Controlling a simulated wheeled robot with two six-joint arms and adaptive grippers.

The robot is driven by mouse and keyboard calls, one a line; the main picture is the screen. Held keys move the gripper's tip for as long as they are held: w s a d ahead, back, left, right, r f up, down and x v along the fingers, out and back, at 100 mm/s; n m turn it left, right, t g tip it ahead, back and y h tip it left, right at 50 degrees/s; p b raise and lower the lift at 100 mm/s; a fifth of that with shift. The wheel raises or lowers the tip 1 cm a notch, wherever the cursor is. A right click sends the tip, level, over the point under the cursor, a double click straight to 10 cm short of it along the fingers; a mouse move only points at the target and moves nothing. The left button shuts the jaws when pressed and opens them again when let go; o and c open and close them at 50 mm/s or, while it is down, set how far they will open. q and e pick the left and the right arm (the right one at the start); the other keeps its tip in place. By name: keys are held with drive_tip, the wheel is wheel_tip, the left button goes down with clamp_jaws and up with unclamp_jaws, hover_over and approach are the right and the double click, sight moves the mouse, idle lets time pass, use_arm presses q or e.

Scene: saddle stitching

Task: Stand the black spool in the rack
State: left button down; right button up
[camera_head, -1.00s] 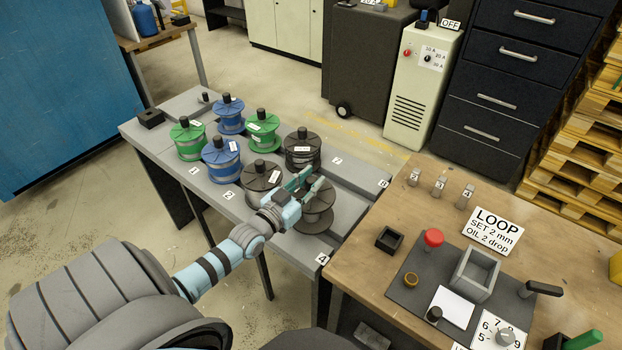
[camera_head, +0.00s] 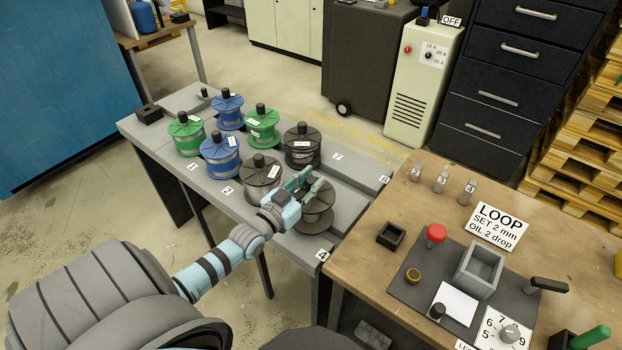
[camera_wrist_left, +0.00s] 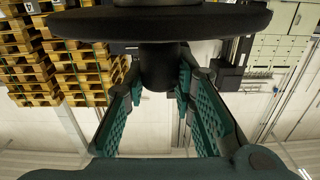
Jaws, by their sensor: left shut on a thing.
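A black spool (camera_head: 318,222) with wide round flanges stands upright at the near right end of the grey rack (camera_head: 345,203), by label 4. My left gripper (camera_head: 301,186) reaches it from the left at its top. In the left wrist view, the gripper's green padded fingers (camera_wrist_left: 160,95) are shut around the dark top knob of the spool (camera_wrist_left: 160,68), with the wide flange (camera_wrist_left: 215,22) beside it. I cannot tell whether the spool's base touches the rack. My right gripper is not in view.
Two other dark spools stand close by: one behind (camera_head: 302,147) and one to the left (camera_head: 261,172). Blue spools (camera_head: 220,158) and green spools (camera_head: 187,135) stand further left. The wooden bench (camera_head: 385,290) with a red knob (camera_head: 436,233) lies to the right.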

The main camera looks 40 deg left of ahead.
use_arm(q)
drive_tip(key=shift+f+b, duration=1.05)
drive_tip(key=shift+f, duration=0.1)
drive_tip(key=c, duration=1.3)
unclamp_jaws()
drive_tip(key=shift+s, duration=0.15)
drive_tip(key=s, duration=1.1)
drive_tip(key=shift+s+d, duration=0.15)
drive_tip(key=shift+s, duration=0.2)
